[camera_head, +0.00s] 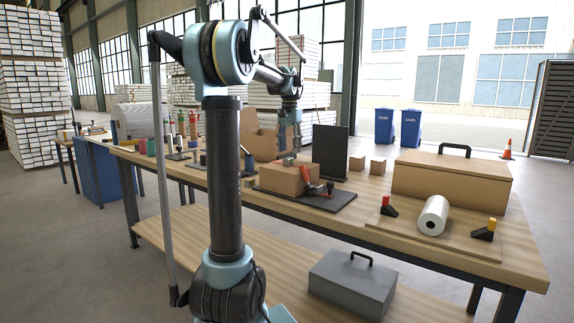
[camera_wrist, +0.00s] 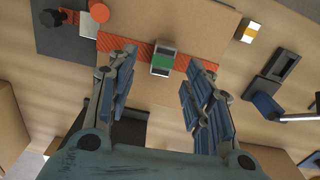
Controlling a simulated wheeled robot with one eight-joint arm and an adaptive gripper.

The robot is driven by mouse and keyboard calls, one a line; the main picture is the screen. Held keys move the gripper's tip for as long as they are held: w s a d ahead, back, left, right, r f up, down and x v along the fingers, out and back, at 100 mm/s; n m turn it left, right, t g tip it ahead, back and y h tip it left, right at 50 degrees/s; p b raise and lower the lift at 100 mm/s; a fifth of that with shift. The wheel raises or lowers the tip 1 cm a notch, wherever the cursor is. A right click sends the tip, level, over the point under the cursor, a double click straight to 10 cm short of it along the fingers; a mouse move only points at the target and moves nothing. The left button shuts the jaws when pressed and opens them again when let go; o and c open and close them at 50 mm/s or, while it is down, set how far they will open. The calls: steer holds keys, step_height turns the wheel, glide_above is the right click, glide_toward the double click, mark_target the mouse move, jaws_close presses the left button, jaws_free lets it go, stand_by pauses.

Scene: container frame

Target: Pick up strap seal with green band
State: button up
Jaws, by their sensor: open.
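The strap seal with the green band (camera_wrist: 162,62) is a small grey metal piece with a green middle. In the wrist view it lies on an orange strap (camera_wrist: 120,43) that crosses the top of a cardboard box (camera_wrist: 180,20). My gripper (camera_wrist: 163,68) is open, with one finger to the left of the seal and one to the right; nothing is held. In the head view my gripper (camera_head: 288,148) points down above the cardboard box (camera_head: 284,180). The seal is too small to make out there.
The box stands on a dark board (camera_head: 325,207) on the wooden workbench (camera_head: 470,247). A dark upright panel (camera_head: 330,150) stands behind. A white roll (camera_head: 433,215) and large closed box (camera_head: 450,182) are at right.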

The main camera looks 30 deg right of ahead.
mark_target(288, 158)
steer(key=shift+w+a+f, duration=0.1)
steer(key=shift+f, duration=1.05)
steer(key=shift+w+a+f, duration=0.1)
steer(key=shift+f, duration=1)
jaws_close()
